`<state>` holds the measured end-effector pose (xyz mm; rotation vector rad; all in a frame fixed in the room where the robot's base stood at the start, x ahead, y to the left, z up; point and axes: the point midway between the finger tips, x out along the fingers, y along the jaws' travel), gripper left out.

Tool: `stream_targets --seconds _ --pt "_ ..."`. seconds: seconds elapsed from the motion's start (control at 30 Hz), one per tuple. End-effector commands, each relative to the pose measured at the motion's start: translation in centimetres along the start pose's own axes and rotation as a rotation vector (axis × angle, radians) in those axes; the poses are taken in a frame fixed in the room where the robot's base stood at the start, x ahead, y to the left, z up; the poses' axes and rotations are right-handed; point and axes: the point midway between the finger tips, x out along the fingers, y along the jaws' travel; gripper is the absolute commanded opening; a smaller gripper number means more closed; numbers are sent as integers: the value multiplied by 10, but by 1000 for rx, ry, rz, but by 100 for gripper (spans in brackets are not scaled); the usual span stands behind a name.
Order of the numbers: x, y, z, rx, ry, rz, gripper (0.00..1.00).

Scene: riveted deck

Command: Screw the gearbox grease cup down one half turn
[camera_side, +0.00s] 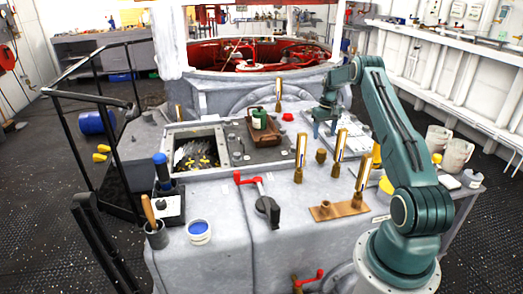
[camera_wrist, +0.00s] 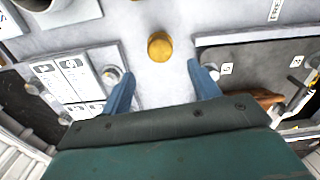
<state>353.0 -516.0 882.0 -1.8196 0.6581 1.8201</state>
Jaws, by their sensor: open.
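A short, round brass cup (camera_side: 321,156), which looks like the grease cup, stands on the grey deck between tall brass-framed gauges. In the wrist view a round brass top (camera_wrist: 160,46), likely the same cup, lies beyond my fingertips and centred between them. My gripper (camera_side: 325,122) points down above the deck, behind the cup in the side view. In the wrist view my gripper (camera_wrist: 162,72) has its two blue fingers wide apart with nothing between them. The cup and fingers look apart; the height gap is hard to tell.
Tall brass gauges (camera_side: 301,152) and (camera_side: 340,150) stand close either side of the cup. A brown tray (camera_side: 273,137) holds a green can. A red-handled crank (camera_side: 265,200) and a brass plate (camera_side: 338,210) lie nearer the front. An open hatch (camera_side: 170,150) is at left.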

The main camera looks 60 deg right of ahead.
Motion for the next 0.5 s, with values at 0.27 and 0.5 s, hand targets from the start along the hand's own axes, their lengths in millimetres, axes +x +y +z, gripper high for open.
stream_targets --seconds 0.27,0.5 --pt "44 0 0 0 -1 0 61" --pt "72 0 0 0 0 1 61"
